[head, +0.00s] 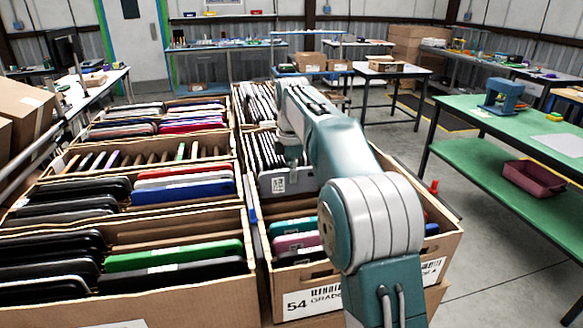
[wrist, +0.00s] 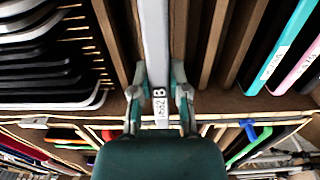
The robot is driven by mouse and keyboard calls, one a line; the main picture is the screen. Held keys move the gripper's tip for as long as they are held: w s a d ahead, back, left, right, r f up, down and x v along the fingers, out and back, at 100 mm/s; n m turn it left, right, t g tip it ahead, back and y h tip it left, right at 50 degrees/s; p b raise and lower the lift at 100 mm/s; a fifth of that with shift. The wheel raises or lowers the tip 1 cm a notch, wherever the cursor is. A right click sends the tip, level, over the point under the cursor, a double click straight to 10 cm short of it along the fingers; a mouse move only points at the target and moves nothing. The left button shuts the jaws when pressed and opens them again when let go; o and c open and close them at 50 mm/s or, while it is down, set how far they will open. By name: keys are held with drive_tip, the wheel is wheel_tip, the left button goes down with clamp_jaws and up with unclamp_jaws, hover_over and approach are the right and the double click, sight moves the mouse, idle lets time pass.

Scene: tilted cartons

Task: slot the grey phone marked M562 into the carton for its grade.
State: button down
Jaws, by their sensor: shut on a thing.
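My gripper (wrist: 160,100) is shut on the grey phone (wrist: 155,40), one finger on each side. A white label on the phone's near edge reads roughly 562 in the wrist view; its first character is unclear. In the head view the phone (head: 300,180) hangs below my gripper (head: 292,158), over the right-hand carton (head: 375,300) marked 54 GRADE. In the wrist view the phone lines up between brown dividers (wrist: 213,45). I cannot tell how deep it sits.
Dark phones with pale edges (wrist: 45,70) fill slots to the left in the wrist view. A teal phone (wrist: 280,48) and a pink phone (wrist: 302,62) stand to the right. Other phone-filled cartons (head: 205,300) adjoin on the left in the head view.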

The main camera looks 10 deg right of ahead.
sight(292, 194)
drive_tip(key=shift+f, duration=2.25)
drive_tip(key=shift+f, duration=0.2)
drive_tip(key=c, duration=0.5)
unclamp_jaws()
drive_tip(key=shift+c, duration=0.2)
wheel_tip(292, 194, up, 10)
drive_tip(key=shift+r, duration=0.9)
